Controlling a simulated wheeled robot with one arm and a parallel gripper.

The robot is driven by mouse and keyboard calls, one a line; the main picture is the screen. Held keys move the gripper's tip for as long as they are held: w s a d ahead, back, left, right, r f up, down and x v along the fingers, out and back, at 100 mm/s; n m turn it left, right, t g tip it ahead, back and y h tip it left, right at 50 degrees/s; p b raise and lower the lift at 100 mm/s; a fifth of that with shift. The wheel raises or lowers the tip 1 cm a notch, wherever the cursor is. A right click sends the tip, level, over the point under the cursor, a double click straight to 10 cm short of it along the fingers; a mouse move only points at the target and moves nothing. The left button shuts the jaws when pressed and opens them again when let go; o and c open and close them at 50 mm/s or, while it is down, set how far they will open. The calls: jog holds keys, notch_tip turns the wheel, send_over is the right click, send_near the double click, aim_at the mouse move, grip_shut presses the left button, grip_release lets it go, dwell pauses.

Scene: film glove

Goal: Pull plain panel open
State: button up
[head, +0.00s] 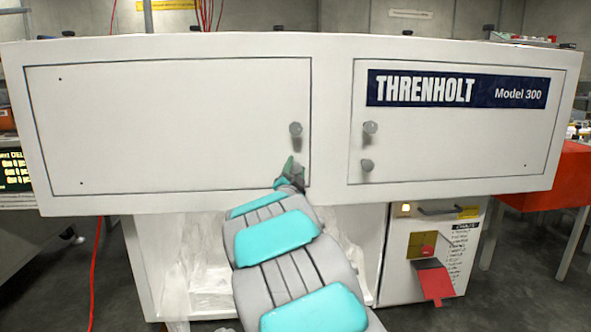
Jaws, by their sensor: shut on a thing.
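The plain panel (165,125) is the white unlabelled door on the left of the machine front. It looks flush with the frame around it. Its upper grey knob (296,129) shows near its right edge. My gripper (291,168) is at the panel's lower right, below that knob. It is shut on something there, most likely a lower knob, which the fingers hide. My arm reaches up to it from the bottom of the view.
The right panel (450,135) carries a blue THRENHOLT Model 300 label (458,90) and two knobs at its left edge. Below are plastic sheeting (195,255) and a control box (432,250) with a red flap. A red table (548,178) stands at right.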

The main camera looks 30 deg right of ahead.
grip_shut()
dwell(0.9)
